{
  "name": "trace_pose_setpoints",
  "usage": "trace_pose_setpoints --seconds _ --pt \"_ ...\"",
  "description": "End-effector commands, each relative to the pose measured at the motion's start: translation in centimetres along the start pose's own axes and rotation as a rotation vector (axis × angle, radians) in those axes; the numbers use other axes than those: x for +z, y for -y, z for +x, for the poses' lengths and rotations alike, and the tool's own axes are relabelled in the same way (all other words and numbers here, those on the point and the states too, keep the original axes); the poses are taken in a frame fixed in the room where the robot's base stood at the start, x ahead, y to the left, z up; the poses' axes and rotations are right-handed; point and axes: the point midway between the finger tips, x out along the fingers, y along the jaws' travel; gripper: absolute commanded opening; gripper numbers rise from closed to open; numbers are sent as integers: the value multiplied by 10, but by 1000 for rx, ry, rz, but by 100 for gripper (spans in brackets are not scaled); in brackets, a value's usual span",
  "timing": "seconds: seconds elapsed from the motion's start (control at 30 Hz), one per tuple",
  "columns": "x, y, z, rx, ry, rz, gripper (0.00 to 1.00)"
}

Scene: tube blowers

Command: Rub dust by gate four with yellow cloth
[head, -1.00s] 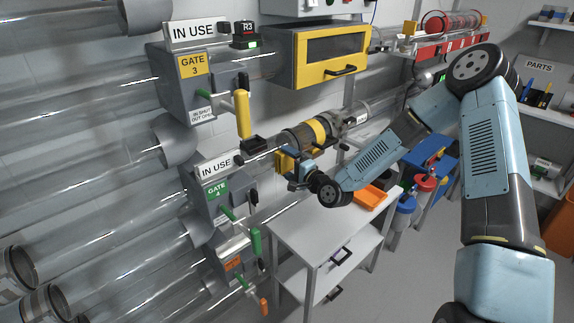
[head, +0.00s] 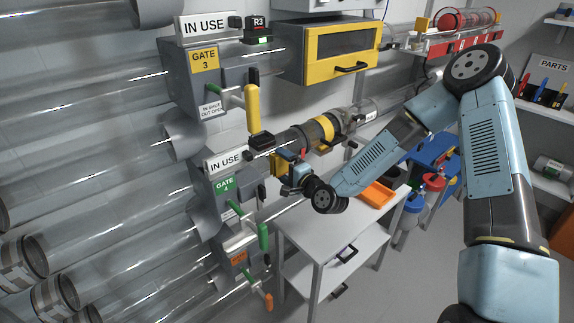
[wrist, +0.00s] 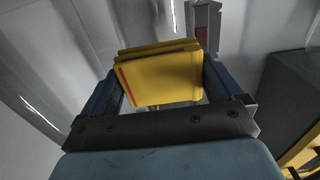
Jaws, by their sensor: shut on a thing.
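My gripper (wrist: 162,95) is shut on a folded yellow cloth (wrist: 160,72), which sits between both fingers in the wrist view. In the head view my gripper (head: 285,175) and the cloth (head: 275,164) are small, just right of gate four. The gate four housing (head: 228,190) is grey with a green label and a green handle (head: 263,238). An "IN USE" sign (head: 226,162) stands above it. I cannot make out any dust by the gate in these views. I cannot tell whether the cloth touches anything.
Gate three (head: 204,75) with its yellow handle (head: 252,108) is above gate four. Clear tubes run across the left. A white table (head: 330,220) with an orange tray (head: 377,194) stands below right of my gripper. A yellow-framed cabinet (head: 340,50) hangs above.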

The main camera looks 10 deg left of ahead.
Motion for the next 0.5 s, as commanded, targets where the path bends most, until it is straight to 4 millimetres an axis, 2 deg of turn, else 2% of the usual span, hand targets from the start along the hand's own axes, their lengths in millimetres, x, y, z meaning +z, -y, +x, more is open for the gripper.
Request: trace_pose_setpoints --seconds 0.13,0.5 --pt "12 1 2 -1 4 0 61" --pt "27 2 2 -4 7 1 61"
